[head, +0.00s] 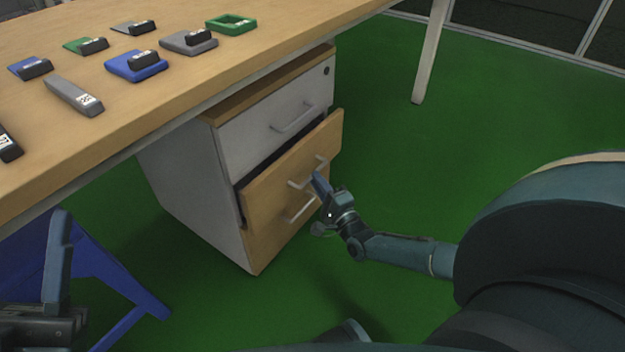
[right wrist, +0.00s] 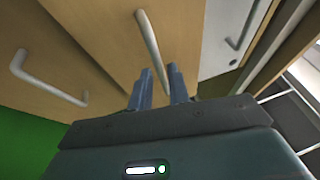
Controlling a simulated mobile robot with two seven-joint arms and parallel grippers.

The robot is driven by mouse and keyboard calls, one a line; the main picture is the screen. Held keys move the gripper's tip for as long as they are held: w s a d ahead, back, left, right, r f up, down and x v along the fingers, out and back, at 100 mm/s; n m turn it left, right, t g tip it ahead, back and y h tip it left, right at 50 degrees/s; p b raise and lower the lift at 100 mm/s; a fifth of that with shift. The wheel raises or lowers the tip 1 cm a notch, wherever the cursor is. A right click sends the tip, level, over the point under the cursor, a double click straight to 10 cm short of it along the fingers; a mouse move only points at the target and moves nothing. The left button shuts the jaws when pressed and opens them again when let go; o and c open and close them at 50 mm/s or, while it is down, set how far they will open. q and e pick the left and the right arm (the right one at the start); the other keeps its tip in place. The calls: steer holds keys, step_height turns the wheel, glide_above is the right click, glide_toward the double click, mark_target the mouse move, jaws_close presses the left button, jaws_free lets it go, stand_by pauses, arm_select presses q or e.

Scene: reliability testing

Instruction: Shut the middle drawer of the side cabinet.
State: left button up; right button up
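The side cabinet (head: 190,180) stands under the table, with a white top drawer and wooden drawers below. Its middle drawer (head: 272,182) is partly open: its wooden front juts out, with a dark gap behind its top edge. My right gripper (head: 317,180) is close in front of this drawer by its handle (head: 300,184). In the right wrist view, the two fingers (right wrist: 159,80) are a little apart, and the lower end of the middle handle (right wrist: 151,45) reaches near their tips. Contact cannot be told. My left gripper (head: 58,255) is at the lower left, seen edge-on, away from the cabinet.
The top drawer (head: 265,125) looks shut. The bottom drawer handle (head: 301,208) is just below my right gripper. The wooden table (head: 180,85) overhangs the cabinet and holds several small blocks. A blue frame (head: 105,275) stands at lower left. Green floor (head: 480,130) is clear at right.

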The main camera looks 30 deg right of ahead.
steer(key=shift+w+r+b, duration=0.15)
steer(key=shift+w+b, duration=0.05)
steer(key=shift+w, duration=0.6)
steer(key=shift+w+r+b, duration=0.15)
steer(key=shift+w, duration=0.6)
jaws_close()
